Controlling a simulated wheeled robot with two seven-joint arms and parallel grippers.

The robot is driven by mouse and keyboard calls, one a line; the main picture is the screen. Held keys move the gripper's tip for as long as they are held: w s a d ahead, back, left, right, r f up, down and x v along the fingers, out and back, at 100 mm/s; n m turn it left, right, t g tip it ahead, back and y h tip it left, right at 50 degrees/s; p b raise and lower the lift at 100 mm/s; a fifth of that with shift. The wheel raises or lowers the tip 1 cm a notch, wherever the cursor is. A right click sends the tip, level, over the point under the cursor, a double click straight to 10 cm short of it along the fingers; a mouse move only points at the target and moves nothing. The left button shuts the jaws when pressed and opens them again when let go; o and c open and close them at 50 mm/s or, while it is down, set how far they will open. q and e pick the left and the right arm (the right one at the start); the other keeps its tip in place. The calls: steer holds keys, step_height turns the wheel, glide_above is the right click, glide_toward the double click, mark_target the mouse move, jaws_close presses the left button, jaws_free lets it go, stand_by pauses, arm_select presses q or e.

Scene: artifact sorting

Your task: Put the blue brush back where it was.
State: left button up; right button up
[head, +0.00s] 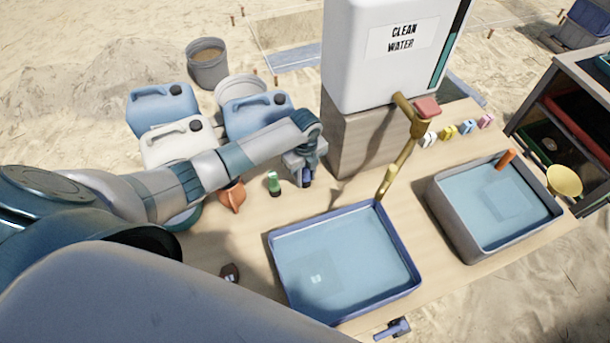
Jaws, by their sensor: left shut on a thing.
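My left gripper (305,170) reaches over the back of the wooden table and points down. It is shut on a small dark blue thing (307,179), which looks like the blue brush. The jaws hide most of it, and I cannot tell whether its lower end touches the table. A small green item (273,183), perhaps another brush, stands just left of it. My right gripper is not in view.
An orange object (232,196) lies left of the green one. A blue-rimmed water basin (278,268) is in front, a grey basin (446,215) at right. A brass tap (401,160) and white water tank (365,75) stand behind. A dark object (230,272) lies front left.

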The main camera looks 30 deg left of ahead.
arm_select(q)
steer(key=shift+f, duration=0.1)
steer(key=o, duration=1)
step_height(320, 180, up, 11)
steer(key=shift+r+b, duration=0.15)
steer(key=shift+b, duration=0.75)
steer(key=shift+r, duration=0.5)
